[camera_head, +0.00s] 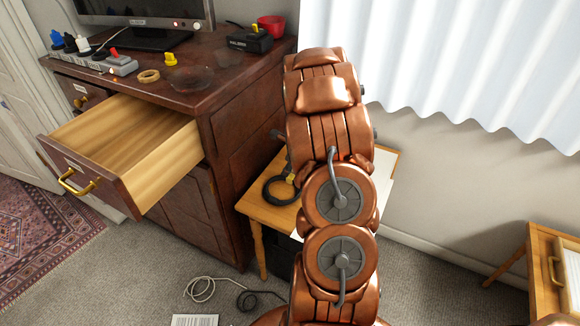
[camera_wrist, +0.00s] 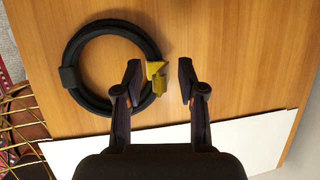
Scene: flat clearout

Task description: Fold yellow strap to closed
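The yellow strap (camera_wrist: 158,84) sits at the right side of a black coiled ring (camera_wrist: 69,55), which lies on a wooden table (camera_wrist: 220,40). Part of the strap stands up from the ring; its exact fold is hard to tell. My gripper (camera_wrist: 160,72) is open, its dark fingers on either side of the strap, with a gap at the right finger. The left finger overlaps the ring's edge in the wrist view; contact cannot be told. In the head view the strap (camera_head: 291,179) and ring (camera_head: 276,192) show just left of my copper arm, which hides the gripper.
A white sheet (camera_wrist: 250,138) covers the table's near edge in the wrist view. A dark cabinet with an open drawer (camera_head: 107,190) stands left of the table. A cable (camera_head: 205,288) lies on the carpet. A curtain (camera_head: 450,60) hangs behind.

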